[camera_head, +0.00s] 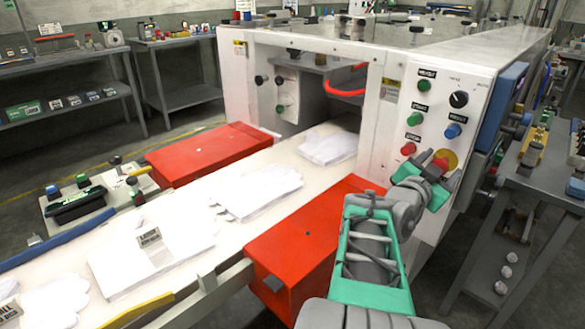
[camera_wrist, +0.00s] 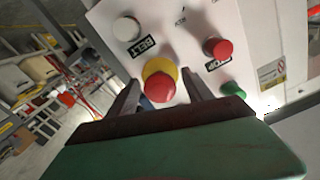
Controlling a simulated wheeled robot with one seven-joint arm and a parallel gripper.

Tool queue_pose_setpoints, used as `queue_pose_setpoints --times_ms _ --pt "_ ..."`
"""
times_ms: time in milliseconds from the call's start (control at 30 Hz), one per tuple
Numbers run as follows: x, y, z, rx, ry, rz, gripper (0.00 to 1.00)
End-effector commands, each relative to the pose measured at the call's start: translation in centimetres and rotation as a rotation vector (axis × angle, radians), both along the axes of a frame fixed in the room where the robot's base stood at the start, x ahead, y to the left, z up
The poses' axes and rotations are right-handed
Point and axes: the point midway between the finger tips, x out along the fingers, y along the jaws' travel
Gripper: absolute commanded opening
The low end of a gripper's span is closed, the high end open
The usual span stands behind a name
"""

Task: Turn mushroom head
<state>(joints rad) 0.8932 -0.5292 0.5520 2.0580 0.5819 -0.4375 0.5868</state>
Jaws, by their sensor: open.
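The mushroom head (camera_head: 441,160) is a red button on a yellow round base, low on the white control panel of the machine. It also shows in the wrist view (camera_wrist: 159,87), red in front of its yellow base. My gripper (camera_head: 432,176) is at the panel, close to the mushroom head. In the wrist view my gripper (camera_wrist: 160,88) is open, with one finger on each side of the red head. Gaps show between the fingers and the head there. I cannot tell whether a finger touches it.
Other controls sit nearby: a red button (camera_head: 408,148), a blue button (camera_head: 453,131), a green button (camera_head: 421,110) and a black knob (camera_head: 459,99). A red box (camera_head: 300,240) stands left of my arm beside the conveyor (camera_head: 195,215). A grey table (camera_head: 535,185) stands at right.

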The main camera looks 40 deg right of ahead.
Motion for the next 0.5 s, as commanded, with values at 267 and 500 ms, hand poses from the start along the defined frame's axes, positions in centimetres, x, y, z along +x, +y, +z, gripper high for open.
queue_pose_setpoints --times_ms 267,500 --pt "0.1 0.0 1.0 -0.041 0.306 0.003 0.59" --pt "-0.6 5.5 -0.1 -0.054 0.312 0.008 0.59"
